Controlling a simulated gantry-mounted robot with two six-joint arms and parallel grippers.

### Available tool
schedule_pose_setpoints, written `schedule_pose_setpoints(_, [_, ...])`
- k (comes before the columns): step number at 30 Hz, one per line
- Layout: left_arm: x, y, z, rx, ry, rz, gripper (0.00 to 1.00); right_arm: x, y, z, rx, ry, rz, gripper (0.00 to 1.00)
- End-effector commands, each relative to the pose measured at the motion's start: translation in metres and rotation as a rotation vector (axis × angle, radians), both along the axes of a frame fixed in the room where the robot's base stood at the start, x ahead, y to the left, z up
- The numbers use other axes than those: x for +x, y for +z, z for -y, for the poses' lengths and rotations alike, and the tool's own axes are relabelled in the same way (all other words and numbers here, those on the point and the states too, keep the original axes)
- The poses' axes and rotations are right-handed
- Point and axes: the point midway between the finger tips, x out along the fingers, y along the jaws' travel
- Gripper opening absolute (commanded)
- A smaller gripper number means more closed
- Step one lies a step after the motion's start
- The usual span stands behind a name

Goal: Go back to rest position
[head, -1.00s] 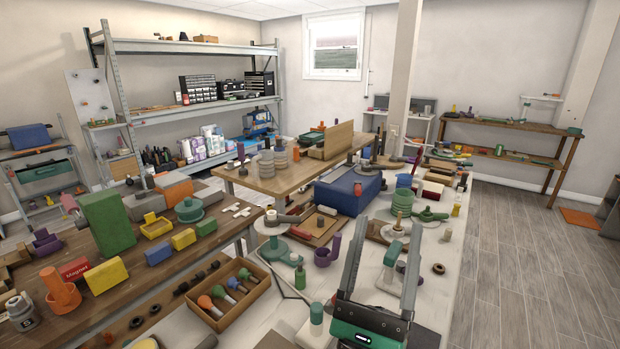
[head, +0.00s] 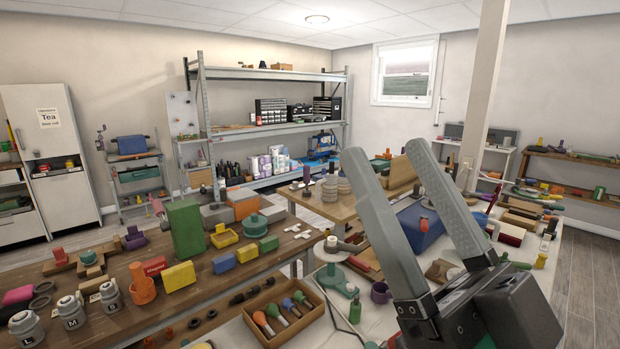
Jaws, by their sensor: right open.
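My right gripper (head: 386,153) is in the lower right of the head view. Its two long grey fingers are spread apart and point up and to the left, with nothing between them but background. The black gripper body is close to the camera at the bottom right. It looks to be above the white table (head: 355,333), and it hides part of the table's right side. My left gripper is not in view.
A wooden bench (head: 187,302) with blocks and jars stands at left. An open box of colourful-handled tools (head: 310,318) lies left of my gripper. A blue box (head: 424,230) sits behind the fingers. A metal rack (head: 255,131) stands at the back. Floor (head: 578,265) is clear at right.

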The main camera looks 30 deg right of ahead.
Motion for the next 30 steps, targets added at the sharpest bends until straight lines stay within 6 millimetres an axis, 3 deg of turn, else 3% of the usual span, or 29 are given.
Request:
schedule_pose_setpoints(1, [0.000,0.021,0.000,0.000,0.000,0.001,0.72,0.000,0.021,0.000,0.001,0.001,0.001,0.72])
schedule_pose_setpoints(5, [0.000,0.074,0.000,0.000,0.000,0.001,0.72,0.000,0.073,0.000,0.000,0.001,0.001,0.72])
schedule_pose_setpoints(12, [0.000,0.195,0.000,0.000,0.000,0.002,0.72,0.000,0.194,0.000,0.001,0.002,0.001,0.72])
schedule_pose_setpoints(16, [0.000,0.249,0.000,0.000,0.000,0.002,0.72,0.000,0.248,0.000,0.001,0.002,0.001,0.72])
schedule_pose_setpoints(20, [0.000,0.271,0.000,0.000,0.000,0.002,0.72,0.000,0.271,0.000,0.001,0.002,0.001,0.72])
schedule_pose_setpoints(30, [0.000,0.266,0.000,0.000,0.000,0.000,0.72,0.000,0.266,0.000,0.001,0.002,0.000,0.72])
